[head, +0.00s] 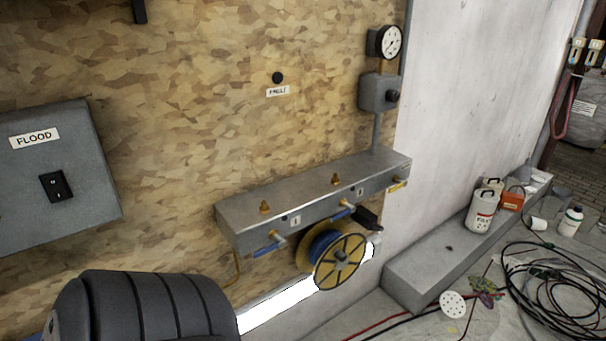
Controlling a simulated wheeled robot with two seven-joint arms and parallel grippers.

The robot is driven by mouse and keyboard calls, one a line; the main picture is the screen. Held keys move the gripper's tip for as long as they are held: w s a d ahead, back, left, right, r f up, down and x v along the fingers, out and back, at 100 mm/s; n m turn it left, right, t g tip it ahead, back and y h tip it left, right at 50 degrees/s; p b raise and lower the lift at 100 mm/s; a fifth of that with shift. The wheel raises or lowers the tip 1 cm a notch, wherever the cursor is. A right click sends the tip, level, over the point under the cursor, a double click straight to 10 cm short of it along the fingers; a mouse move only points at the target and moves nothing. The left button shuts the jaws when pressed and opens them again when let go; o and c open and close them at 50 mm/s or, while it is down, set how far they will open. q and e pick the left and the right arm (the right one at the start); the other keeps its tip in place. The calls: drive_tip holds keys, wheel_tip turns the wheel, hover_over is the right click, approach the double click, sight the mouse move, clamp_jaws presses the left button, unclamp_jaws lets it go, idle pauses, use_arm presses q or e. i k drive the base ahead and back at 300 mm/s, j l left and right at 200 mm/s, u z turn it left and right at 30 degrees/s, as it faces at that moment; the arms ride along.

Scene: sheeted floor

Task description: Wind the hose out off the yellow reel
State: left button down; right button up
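The yellow reel (338,262) hangs on the wall below a grey metal manifold box, right of the middle in the head view. Its round front flange has dark spokes and a dark hub. Blue hose (322,243) is wound on its drum behind the flange. A black handle-like part (368,218) sits just above and right of the reel; I cannot tell whether it belongs to it. Neither of my grippers shows in the head view.
The manifold box (315,200) juts out above the reel with blue-handled valves (265,246). A dark ribbed rounded shape (140,308) fills the lower left. A grey ledge (425,275) with bottles, coiled dark cables (560,290) and a white perforated disc (453,304) lie at right.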

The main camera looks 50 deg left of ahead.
sight(327, 250)
drive_tip(key=u, duration=1.4)
